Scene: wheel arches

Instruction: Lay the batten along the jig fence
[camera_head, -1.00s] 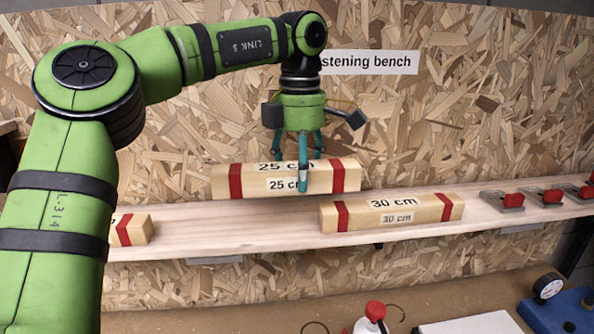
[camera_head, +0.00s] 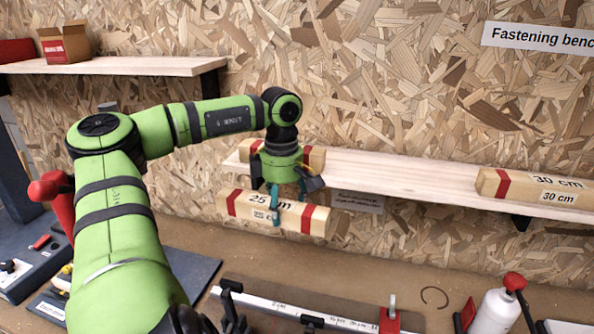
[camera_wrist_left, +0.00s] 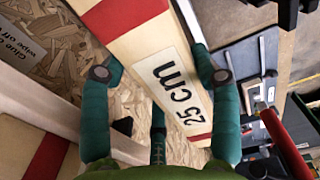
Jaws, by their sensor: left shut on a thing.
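My left gripper (camera_head: 283,203) is shut on the wooden batten (camera_head: 244,206), which has red end bands and is marked 25 cm. It holds the batten in the air in front of the wall shelf, above the bench. In the left wrist view the fingers (camera_wrist_left: 160,78) straddle the batten (camera_wrist_left: 146,45) near its label. A long pale rail with printed marks (camera_head: 285,306), probably the jig fence, lies on the bench below, with dark clamps at its left part. Its near side is cut off by the picture edge. My right gripper is not in view.
The wall shelf (camera_head: 400,184) carries a 30 cm batten (camera_head: 530,188) and another red-banded batten (camera_head: 313,157) behind my gripper. A red clamp (camera_head: 389,316) stands at the rail's right. A white bottle (camera_head: 494,312) with a red cap stands farther right. Bare bench lies behind the rail.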

